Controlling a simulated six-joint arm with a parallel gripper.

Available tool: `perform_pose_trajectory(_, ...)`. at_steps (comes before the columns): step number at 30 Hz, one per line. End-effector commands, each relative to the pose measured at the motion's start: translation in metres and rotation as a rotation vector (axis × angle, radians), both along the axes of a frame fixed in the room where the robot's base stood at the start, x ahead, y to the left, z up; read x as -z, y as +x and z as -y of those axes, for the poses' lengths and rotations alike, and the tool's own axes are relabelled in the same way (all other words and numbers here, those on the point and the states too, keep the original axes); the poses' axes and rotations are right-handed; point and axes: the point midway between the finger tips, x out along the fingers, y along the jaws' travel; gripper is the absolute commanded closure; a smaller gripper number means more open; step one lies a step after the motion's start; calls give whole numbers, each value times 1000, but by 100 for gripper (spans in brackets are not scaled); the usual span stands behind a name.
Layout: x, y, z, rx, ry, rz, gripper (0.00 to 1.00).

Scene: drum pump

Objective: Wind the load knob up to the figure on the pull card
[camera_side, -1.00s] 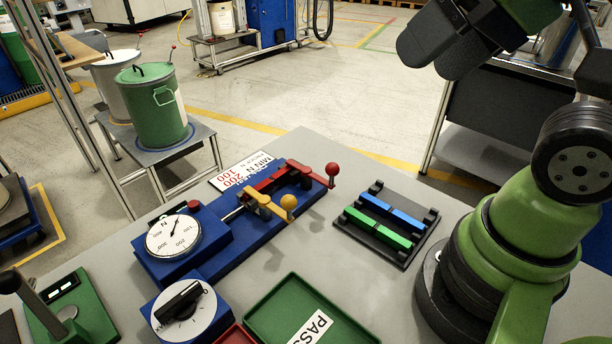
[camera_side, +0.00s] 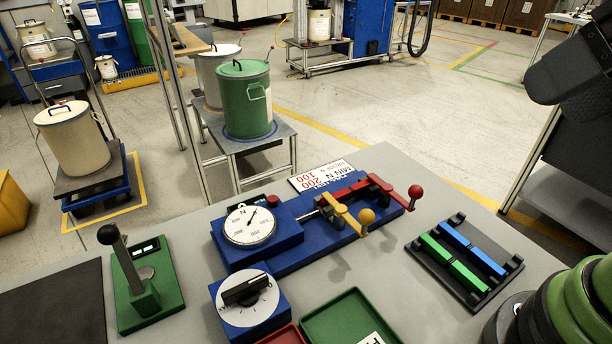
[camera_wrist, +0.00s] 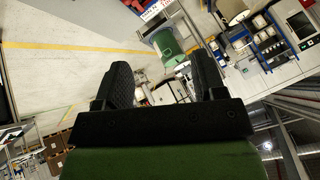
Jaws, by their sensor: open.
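The load knob (camera_side: 247,289) is a black bar grip on a white dial, on a blue block at the front of the bench in the side view. Its scale marks are too small to read. The pull card (camera_side: 318,176) lies behind the blue rig, its print turned around, with red figures that look like 200 and 100. A white round gauge (camera_side: 249,226) with a black needle sits on the rig. My gripper (camera_side: 572,72) is high at the right edge, partly cut off, well away from the knob. In the wrist view my gripper (camera_wrist: 163,80) has its jaws apart and empty.
Yellow-knobbed and red-knobbed levers (camera_side: 362,205) stand up on the rig. A black rack (camera_side: 464,258) holds green and blue bars at the right. A green tray (camera_side: 345,318) and a red tray lie in front. A green lever press (camera_side: 146,285) stands left of the knob.

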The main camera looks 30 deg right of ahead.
Motion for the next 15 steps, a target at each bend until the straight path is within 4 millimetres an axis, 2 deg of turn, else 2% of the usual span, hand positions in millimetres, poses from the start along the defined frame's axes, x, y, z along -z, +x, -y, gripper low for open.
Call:
perform_pose_trajectory(1,0,0,0,0,0,0,41)
perform_pose_trajectory(3,0,1,-1,-10,-3,-1,57)
perform_pose_trajectory(4,-1,3,-2,-23,-8,-3,62)
perform_pose_trajectory(8,-4,20,-12,-158,-51,-23,62)
perform_pose_trajectory(10,-5,38,-23,-287,-92,-33,62)
perform_pose_trajectory(15,7,85,-64,-669,-203,-41,62)
